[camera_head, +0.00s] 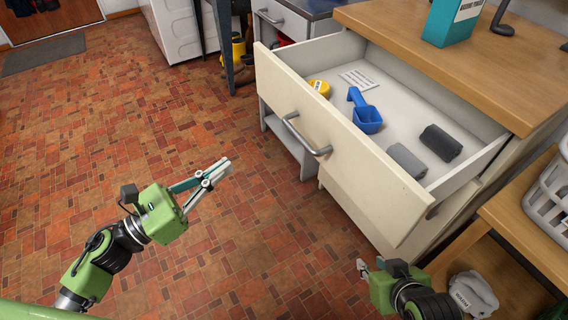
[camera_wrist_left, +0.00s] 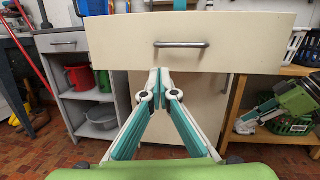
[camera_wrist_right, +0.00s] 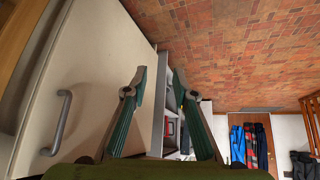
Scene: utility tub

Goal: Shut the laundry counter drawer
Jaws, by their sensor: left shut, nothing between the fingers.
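The laundry counter drawer (camera_head: 345,150) is pulled far out of the wooden-topped counter, with its cream front and bar handle (camera_head: 306,137) facing my left arm. In the left wrist view the drawer front (camera_wrist_left: 250,35) and its handle (camera_wrist_left: 181,44) are straight ahead. My left gripper (camera_head: 228,164) is shut and empty, in front of the drawer front and apart from it. My right gripper (camera_wrist_right: 160,75) has its fingers apart with nothing between them. In the head view it is low, near the drawer's right end, partly hidden by its own wrist.
The drawer holds a yellow round item (camera_head: 319,87), a blue scoop (camera_head: 366,115), a card (camera_head: 359,79) and two grey rolls (camera_head: 407,160). A teal box (camera_head: 453,22) stands on the countertop. A wooden shelf (camera_head: 525,226) with a basket is at right. The tiled floor at left is clear.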

